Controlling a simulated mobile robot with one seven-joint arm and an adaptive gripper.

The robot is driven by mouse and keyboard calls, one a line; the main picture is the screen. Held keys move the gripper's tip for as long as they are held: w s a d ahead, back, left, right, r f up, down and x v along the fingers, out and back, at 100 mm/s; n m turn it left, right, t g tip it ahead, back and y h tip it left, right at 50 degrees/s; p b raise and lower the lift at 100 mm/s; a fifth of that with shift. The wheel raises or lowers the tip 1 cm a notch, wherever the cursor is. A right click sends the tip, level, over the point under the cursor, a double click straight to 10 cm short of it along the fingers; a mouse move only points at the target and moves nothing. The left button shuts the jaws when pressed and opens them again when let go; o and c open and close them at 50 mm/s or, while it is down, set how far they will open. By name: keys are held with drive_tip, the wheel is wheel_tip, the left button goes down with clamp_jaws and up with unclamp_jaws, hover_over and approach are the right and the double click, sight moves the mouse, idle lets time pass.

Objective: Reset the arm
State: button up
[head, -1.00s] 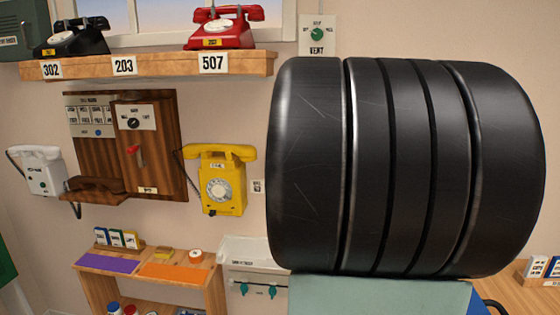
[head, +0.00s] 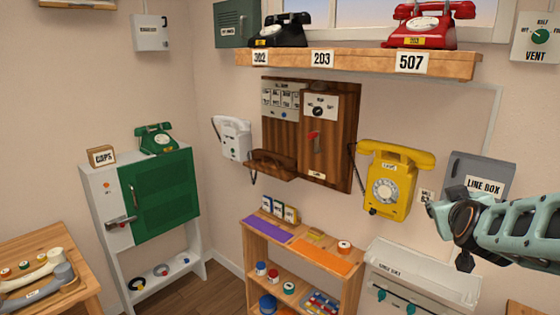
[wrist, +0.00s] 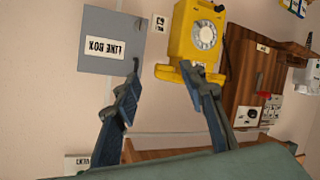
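My gripper (head: 447,230) is at the right of the head view, in front of the wall just below the grey line box (head: 478,178). In the wrist view, where the scene appears upside down, my gripper (wrist: 161,70) shows two fingers spread apart with nothing between them. The line box (wrist: 110,40) is beyond the left finger. The yellow phone (wrist: 198,35) is beyond the right finger; the handset overlaps that fingertip in the picture. The yellow phone (head: 390,180) hangs on the wall left of my gripper in the head view.
A wooden shelf (head: 350,62) holds a black phone (head: 280,31) and a red phone (head: 425,25). A white trough (head: 420,275) is below my gripper. A wooden panel (head: 340,130), white wall phone (head: 232,138) and green-doored cabinet (head: 165,195) stand left.

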drive_tip(key=s+a+g+y+p, duration=0.1)
drive_tip(key=s+a+y+p, duration=0.2)
drive_tip(key=a, duration=0.7)
drive_tip(key=s+a+g+y, duration=0.2)
drive_tip(key=s+a+y, duration=0.15)
drive_tip(key=a, duration=0.65)
drive_tip(key=s+a+f+g+p, duration=0.1)
drive_tip(key=s+a+g, duration=0.1)
drive_tip(key=s, duration=0.5)
drive_tip(key=s+a+f+g+p, duration=0.1)
drive_tip(key=s+a, duration=0.4)
drive_tip(key=s, duration=0.1)
drive_tip(key=shift+s+f+g, duration=0.25)
drive_tip(key=shift+s+g, duration=0.15)
